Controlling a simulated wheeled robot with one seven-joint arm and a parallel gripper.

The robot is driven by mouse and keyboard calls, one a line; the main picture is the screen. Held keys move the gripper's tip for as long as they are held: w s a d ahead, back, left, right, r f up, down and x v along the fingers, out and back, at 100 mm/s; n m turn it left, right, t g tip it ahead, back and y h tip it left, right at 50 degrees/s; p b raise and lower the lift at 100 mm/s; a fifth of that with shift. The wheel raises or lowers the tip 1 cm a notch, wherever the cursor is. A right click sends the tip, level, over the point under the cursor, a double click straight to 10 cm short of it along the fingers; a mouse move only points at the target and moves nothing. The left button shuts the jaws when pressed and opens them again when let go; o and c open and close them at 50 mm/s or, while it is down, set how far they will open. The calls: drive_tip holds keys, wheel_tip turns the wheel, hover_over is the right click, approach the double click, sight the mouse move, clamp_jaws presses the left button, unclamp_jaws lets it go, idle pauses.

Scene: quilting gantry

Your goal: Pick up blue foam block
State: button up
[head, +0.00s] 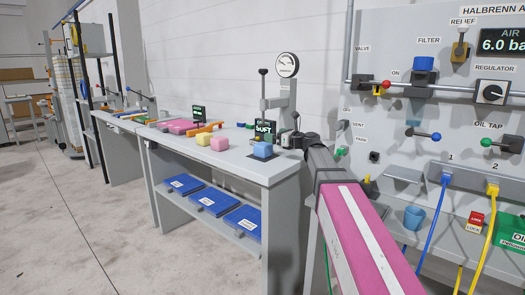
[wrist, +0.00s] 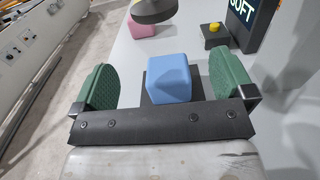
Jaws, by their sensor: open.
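The blue foam block (head: 263,149) sits on a dark square pad (head: 254,157) near the close end of the grey bench. In the wrist view, the blue block (wrist: 170,76) lies between the two green pads of my gripper (wrist: 165,80). The pads are wide apart, with a gap on each side of the block. In the head view, my gripper (head: 288,139) is just right of the block. I cannot tell the exact height between them.
A gauge stand (head: 287,66) rises behind the block; a dark round disc (wrist: 153,8) is beyond the block in the wrist view. A SOFT sign (head: 264,131) stands close by. Yellow (head: 220,143) and pink (head: 202,139) blocks sit further left. A wall panel (head: 440,120) is at right.

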approach(263, 144)
drive_tip(key=x, duration=0.3)
drive_tip(key=shift+w+a+f, duration=0.1)
drive_tip(key=shift+w+f, duration=0.1)
drive_tip(key=shift+f, duration=0.2)
drive_tip(key=shift+x, duration=3.35)
drive_tip(key=shift+c, duration=0.3)
drive_tip(key=c, duration=0.9)
drive_tip(key=shift+r, duration=0.1)
